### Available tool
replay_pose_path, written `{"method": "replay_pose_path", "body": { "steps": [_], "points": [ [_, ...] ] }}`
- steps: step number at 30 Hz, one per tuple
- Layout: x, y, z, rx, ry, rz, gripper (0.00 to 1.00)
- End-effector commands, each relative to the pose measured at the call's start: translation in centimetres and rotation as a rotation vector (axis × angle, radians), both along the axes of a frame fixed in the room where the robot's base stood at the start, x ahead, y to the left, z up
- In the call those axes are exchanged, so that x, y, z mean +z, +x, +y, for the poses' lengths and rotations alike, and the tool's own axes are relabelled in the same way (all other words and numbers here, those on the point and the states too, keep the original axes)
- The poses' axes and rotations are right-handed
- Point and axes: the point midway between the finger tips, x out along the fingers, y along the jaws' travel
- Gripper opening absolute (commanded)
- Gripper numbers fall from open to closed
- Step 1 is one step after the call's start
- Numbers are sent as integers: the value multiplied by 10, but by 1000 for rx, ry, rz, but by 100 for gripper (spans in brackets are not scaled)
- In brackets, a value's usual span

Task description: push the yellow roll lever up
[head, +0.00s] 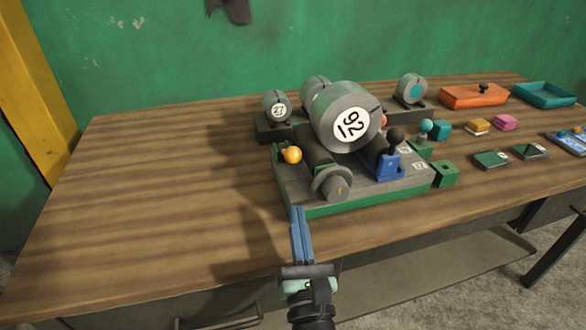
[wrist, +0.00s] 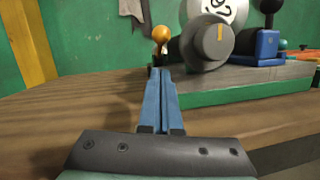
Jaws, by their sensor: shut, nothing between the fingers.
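The yellow roll lever (head: 292,155) shows as a yellow ball at the left end of the grey and green machine (head: 345,200) on the table. In the wrist view the yellow ball (wrist: 161,33) sits on a short dark stem, just beyond my fingertips. My gripper (head: 297,210) is shut and empty, its blue fingers together. In the head view it is at the machine's front left corner, in front of the lever. In the wrist view my fingertips (wrist: 160,72) appear just below the ball. I cannot tell whether they touch the stem.
A grey knob (head: 333,184) stands right of the lever, close to my fingers. A blue lever with a black ball (head: 391,160) is farther right. The wooden table (head: 150,190) is clear on the left.

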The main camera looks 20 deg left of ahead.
Motion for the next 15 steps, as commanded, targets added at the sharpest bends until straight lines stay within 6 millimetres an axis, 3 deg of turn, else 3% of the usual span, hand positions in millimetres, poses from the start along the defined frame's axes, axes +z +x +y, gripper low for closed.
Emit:
{"method": "replay_pose_path", "body": {
  "steps": [7,15],
  "points": [
    [4,8,4,0,-1,-2,0],
    [16,45,22,1,-1,-4,0]
  ]
}}
